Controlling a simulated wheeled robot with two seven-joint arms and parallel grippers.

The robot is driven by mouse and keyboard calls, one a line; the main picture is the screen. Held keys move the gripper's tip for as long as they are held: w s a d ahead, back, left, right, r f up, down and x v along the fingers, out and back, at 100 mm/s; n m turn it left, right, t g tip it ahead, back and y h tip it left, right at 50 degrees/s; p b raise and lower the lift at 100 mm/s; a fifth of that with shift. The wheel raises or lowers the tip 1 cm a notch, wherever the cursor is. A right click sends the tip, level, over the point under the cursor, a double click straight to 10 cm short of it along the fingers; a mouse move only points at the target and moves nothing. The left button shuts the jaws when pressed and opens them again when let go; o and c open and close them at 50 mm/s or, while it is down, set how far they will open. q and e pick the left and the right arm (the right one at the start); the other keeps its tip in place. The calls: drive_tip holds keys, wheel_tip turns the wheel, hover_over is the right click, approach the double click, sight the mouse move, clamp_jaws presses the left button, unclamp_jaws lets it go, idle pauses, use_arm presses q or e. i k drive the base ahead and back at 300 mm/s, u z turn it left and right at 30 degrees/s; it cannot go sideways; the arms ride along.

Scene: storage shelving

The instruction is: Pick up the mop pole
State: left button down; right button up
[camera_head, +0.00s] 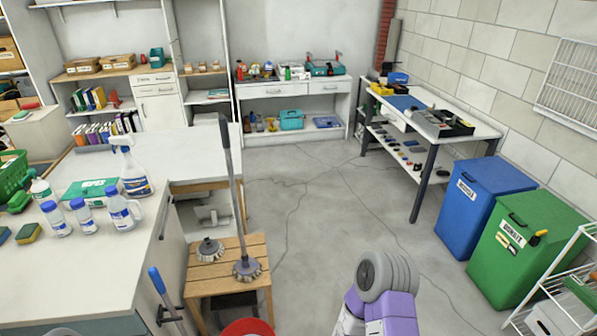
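A long grey pole (233,185) stands nearly upright, leaning slightly left, with a round mop or brush head (247,268) at its foot. The head rests on a slatted wooden stool (229,252). A second, similar round head (210,249) sits beside it without a long pole. My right arm, purple and grey, comes in at the bottom right of centre, apart from the poles. No gripper fingers of either arm show.
A white counter (95,255) with spray bottles and jugs stands left of the stool. A red round thing (248,327) shows at the bottom edge. Blue (480,205) and green (520,250) bins stand at right. The floor between is clear.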

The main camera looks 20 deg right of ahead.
sight(223, 122)
drive_tip(key=z, duration=1.35)
drive_tip(key=i, duration=3.05)
drive_tip(key=u, duration=2.65)
